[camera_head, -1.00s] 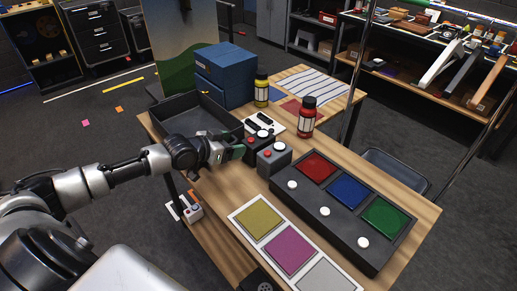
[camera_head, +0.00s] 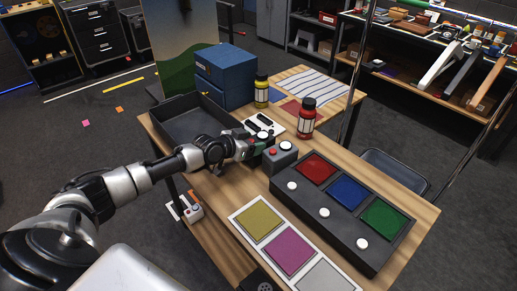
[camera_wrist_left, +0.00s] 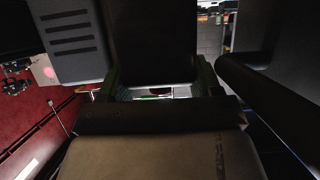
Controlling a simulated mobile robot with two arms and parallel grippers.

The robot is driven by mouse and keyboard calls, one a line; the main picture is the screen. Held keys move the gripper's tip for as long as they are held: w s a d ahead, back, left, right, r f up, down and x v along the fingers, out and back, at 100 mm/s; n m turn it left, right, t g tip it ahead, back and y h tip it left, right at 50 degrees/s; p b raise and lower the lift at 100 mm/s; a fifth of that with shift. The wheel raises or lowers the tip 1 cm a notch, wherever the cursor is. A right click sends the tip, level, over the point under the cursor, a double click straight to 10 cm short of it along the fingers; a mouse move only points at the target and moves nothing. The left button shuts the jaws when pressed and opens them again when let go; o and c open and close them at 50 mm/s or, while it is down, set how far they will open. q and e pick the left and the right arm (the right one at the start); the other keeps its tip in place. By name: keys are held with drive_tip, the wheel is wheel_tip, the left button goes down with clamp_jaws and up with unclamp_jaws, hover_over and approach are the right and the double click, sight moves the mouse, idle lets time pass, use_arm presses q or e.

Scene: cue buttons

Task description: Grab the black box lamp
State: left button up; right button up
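The black box lamp (camera_head: 265,134), a small dark box with a white button on top, stands on the wooden table and is partly hidden by my left gripper. My left gripper (camera_head: 260,149) is at the near side of this box, beside the grey box. In the left wrist view, the two fingers (camera_wrist_left: 157,90) are apart, with a dark block (camera_wrist_left: 152,40) between and beyond them. Whether the fingers touch it is too dark to tell. My right gripper is not in view.
A dark tray (camera_head: 166,133) lies behind left, a blue drawer box (camera_head: 225,80) at the back. Yellow (camera_head: 261,92) and red (camera_head: 303,122) bottles stand behind. A colour-pad panel (camera_head: 330,235) lies right.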

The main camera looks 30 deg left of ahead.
use_arm(q)
drive_tip(key=c, duration=0.7)
drive_tip(key=shift+r, duration=0.1)
drive_tip(key=shift+w+r, duration=0.1)
